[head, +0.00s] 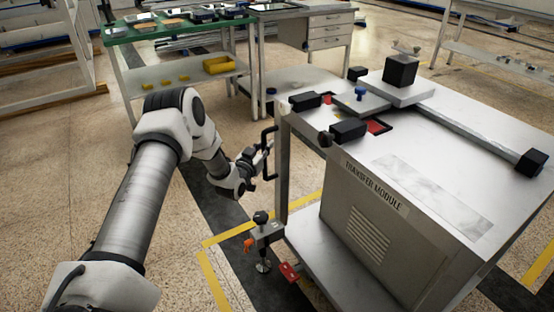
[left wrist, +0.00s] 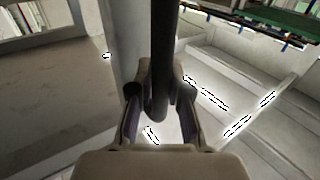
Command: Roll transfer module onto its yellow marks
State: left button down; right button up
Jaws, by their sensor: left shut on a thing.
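The transfer module (head: 380,215) is a large pale grey cart on the right of the head view, labelled on its side panel. Yellow floor marks show at its left (head: 225,236) and at its lower right (head: 538,270); its body hides the rest. A black handle (head: 268,154) stands upright on its left end. My left gripper (head: 262,160) is at that handle. In the left wrist view the fingers (left wrist: 160,100) are shut around the dark handle bar (left wrist: 163,50). My right gripper is not in view.
A levelling foot with an orange knob (head: 250,242) and a red pedal (head: 290,272) sit low on the module's near left corner. A green-topped bench (head: 180,28) and a drawer table (head: 290,22) stand behind.

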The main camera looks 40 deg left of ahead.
pick_arm(q)
jog(key=shift+w+a+f, duration=0.1)
jog(key=shift+w+a, duration=0.05)
jog(key=shift+a, duration=0.7)
jog(key=c, duration=1.1)
grip_release()
jog(key=shift+a, duration=0.2)
jog(key=v, duration=1.2)
